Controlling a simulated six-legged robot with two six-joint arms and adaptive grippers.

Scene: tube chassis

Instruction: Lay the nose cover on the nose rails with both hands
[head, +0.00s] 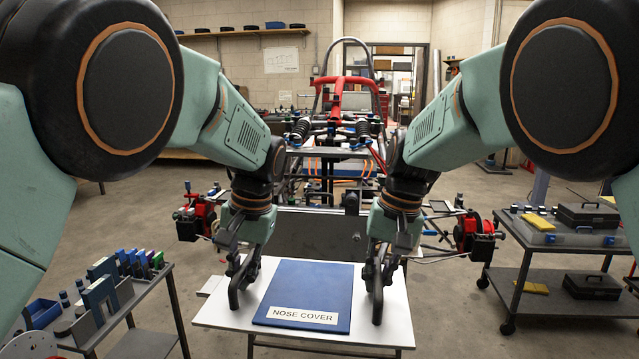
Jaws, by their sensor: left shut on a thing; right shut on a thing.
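The nose cover (309,285) is a flat blue panel with a white "NOSE COVER" label near its front edge. It appears to lie flat on a white-topped table (222,312); I cannot tell whether it is lifted slightly. The tube chassis (345,90), with a red front hoop and dark springs, stands behind the table. The nose rails cannot be clearly picked out; my arms and a grey panel (318,232) block part of the chassis front.
A cart (88,310) with blue bins and upright boxes stands at the left. A dark two-shelf cart (560,245) with black cases and yellow items stands at the right. Red wheel-hub parts (472,233) stick out on both sides of the chassis. Floor shows between table and carts.

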